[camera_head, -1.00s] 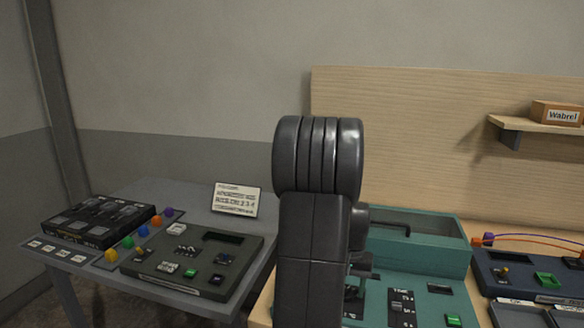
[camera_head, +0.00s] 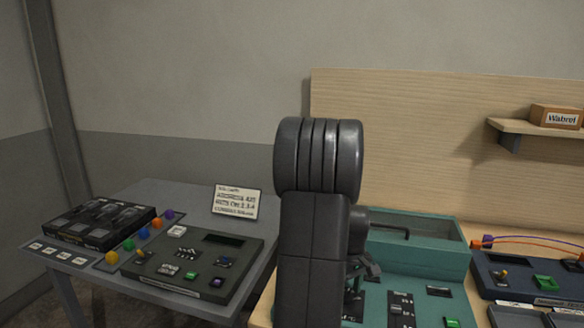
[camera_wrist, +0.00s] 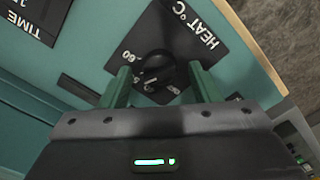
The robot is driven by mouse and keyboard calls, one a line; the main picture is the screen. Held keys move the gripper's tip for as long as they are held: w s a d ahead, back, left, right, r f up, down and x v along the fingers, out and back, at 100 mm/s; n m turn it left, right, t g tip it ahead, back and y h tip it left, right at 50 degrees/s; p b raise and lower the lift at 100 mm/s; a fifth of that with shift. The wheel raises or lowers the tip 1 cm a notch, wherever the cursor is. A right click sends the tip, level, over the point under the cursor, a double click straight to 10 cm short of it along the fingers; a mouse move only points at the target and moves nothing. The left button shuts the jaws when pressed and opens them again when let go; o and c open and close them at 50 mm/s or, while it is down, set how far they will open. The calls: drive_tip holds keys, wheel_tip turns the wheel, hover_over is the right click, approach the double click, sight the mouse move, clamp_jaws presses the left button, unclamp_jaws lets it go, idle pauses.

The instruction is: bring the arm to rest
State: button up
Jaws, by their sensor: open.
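My arm stands upright in the middle of the head view and hides part of the teal console (camera_head: 415,278) behind it. In the wrist view my gripper (camera_wrist: 158,75) points at the teal panel (camera_wrist: 88,50), its two green fingers apart. A black knob (camera_wrist: 155,70) on the "HEAT °C" plate (camera_wrist: 185,28) shows between the fingers. I see no contact between fingers and knob, but the distance is hard to judge. In the head view the gripper is mostly hidden behind my arm.
A grey table (camera_head: 185,200) at left bears a dark console (camera_head: 190,262), a black unit (camera_head: 98,225), coloured knobs and a sign card (camera_head: 236,202). At right are a blue console (camera_head: 530,275) with wires and a shelf (camera_head: 535,128) holding a box labelled "Wabrel" (camera_head: 556,115).

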drive_tip(key=n, duration=0.4)
drive_tip(key=shift+p, duration=0.3)
idle(0.3)
